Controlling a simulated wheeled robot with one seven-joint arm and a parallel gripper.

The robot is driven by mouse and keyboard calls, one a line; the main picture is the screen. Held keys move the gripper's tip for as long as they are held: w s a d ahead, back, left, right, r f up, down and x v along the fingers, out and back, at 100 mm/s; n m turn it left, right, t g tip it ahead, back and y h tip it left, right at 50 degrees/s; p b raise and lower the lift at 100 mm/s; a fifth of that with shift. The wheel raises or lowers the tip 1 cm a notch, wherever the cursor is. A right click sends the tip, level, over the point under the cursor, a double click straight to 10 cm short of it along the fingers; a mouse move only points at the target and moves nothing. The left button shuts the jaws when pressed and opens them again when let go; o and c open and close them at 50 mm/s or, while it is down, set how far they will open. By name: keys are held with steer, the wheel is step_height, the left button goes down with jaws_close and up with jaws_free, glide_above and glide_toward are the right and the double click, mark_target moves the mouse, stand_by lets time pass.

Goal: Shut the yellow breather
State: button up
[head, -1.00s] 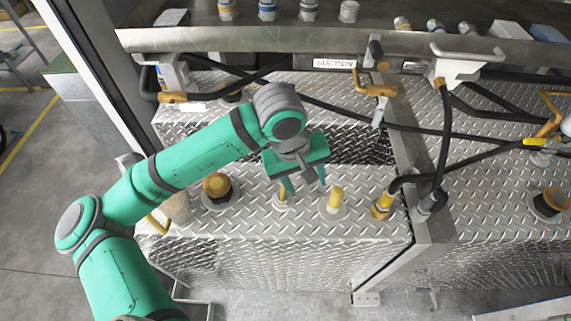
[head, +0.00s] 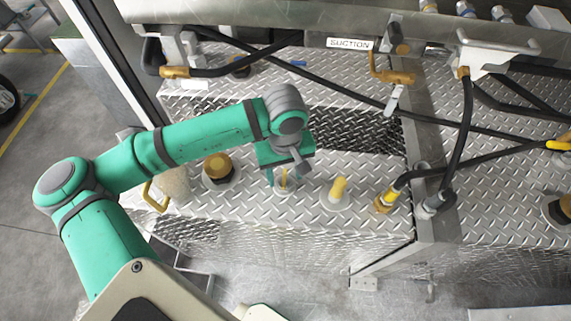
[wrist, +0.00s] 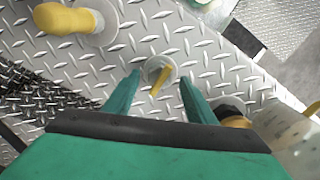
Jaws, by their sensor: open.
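A small yellow lever (head: 283,178) stands on a pale round fitting on the diamond-plate tank top. In the wrist view the lever (wrist: 160,80) lies between the fingertips, tilted, with its round base just beyond. A thicker yellow bent cap (head: 338,188) stands on a round flange to the right; it shows at upper left in the wrist view (wrist: 65,18). Which of the two is the breather is not marked. My gripper (head: 287,176) is open, pointing down, one finger on each side of the lever. I see no clear contact; the near finger partly hides the base.
A brown-gold cap (head: 218,168) is left of the lever. A yellow hose fitting (head: 387,200) and a metal post (head: 428,200) stand to the right. Black hoses (head: 340,88) and a SUCTION-labelled rail (head: 350,43) are behind. The plate in front is clear.

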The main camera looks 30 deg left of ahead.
steer(key=shift+f, duration=0.5)
steer(key=shift+s+f, duration=0.1)
steer(key=shift+f, duration=0.4)
